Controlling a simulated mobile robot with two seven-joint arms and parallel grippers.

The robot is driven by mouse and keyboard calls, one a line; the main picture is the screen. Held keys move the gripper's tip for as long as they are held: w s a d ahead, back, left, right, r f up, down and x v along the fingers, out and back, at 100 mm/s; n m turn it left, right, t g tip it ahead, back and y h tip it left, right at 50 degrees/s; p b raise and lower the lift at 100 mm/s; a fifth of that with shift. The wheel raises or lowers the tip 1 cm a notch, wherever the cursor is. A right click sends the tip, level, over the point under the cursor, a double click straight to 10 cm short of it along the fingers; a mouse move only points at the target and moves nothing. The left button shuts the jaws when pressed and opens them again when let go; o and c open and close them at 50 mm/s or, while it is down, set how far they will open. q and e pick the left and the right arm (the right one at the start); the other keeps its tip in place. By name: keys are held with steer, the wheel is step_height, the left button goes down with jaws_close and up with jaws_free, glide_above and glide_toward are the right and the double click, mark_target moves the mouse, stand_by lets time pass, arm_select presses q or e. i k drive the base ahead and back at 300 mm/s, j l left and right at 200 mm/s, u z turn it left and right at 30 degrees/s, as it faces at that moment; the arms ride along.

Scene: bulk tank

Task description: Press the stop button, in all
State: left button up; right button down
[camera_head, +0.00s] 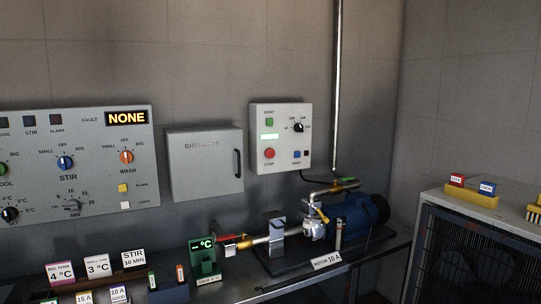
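The red round stop button (269,153) sits at the lower left of a light grey control box (301,157) on the back wall, in the head view. Small text, too small to read surely, is beside it. Neither of my grippers shows in the view.
A closed grey breaker box (204,185) and a large panel with knobs (95,150) hang to the left. Below, a bench carries a blue motor (358,215), pipes and several label cards. A grey cabinet (470,245) stands at the right.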

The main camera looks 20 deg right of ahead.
mark_target(269, 153)
steer(key=i+l+u, duration=0.25)
steer(key=l, duration=0.35)
steer(key=i+l+u, duration=0.15)
steer(key=l+u, duration=0.15)
steer(key=l, duration=0.3)
steer(key=i+l+u, duration=0.1)
steer(key=l+u, duration=0.15)
steer(key=l, duration=0.45)
steer(key=l+u, duration=0.25)
steer(key=l, duration=0.4)
steer(key=i, duration=0.05)
